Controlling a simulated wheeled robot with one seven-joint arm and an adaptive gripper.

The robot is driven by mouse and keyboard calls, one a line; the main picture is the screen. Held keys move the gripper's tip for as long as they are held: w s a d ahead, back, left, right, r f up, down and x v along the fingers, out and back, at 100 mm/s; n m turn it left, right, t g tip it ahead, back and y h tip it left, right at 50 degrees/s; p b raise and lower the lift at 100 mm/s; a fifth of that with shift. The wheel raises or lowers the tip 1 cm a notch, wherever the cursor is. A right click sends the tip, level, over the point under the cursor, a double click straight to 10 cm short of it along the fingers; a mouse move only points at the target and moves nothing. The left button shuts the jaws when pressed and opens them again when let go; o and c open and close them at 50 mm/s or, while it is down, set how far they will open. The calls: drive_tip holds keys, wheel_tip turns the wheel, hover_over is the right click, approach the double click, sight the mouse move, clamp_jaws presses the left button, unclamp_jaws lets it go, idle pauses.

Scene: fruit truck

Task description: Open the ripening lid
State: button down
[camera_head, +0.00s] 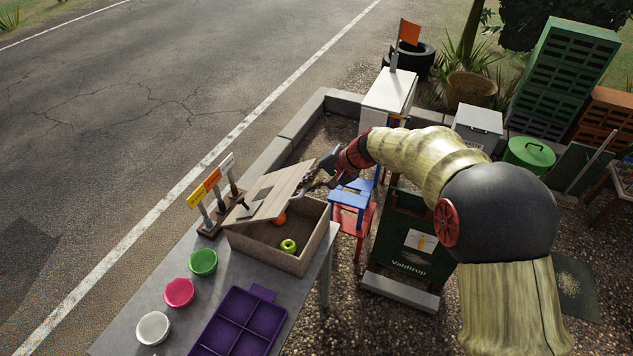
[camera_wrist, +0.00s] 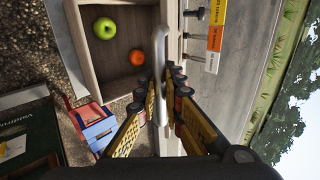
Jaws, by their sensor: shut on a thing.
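The ripening lid (camera_head: 282,188) is a light wooden panel tilted up over the wooden box (camera_head: 303,262), whose front part is uncovered. A green apple (camera_head: 288,245) and an orange (camera_head: 280,218), partly hidden by the lid, lie inside. My gripper (camera_head: 316,178) is at the lid's raised right side. The apple (camera_wrist: 104,28) and orange (camera_wrist: 137,57) show in the box there. The exact contact is hard to make out.
The grey table (camera_head: 225,258) also holds green, pink and white bowls and a purple compartment tray (camera_head: 245,325). Coloured signs (camera_head: 212,180) stand close behind the box. A blue and red chair (camera_head: 352,205) and a dark Valdtrup board (camera_head: 410,240) stand to the right.

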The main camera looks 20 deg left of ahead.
drive_tip(key=w+a+r+h+p, duration=0.1)
drive_tip(key=a+r+p, duration=1.1)
drive_tip(key=a, duration=0.4)
drive_tip(key=shift+w+h+p, duration=0.2)
drive_tip(key=shift+h+p, duration=0.1)
drive_tip(key=shift+h, duration=0.1)
drive_tip(key=c, duration=2.2)
unclamp_jaws()
drive_tip(key=shift+o, duration=1.2)
drive_tip(key=shift+f, duration=0.1)
drive_tip(key=shift+d, duration=0.1)
drive_tip(key=v, duration=1.2)
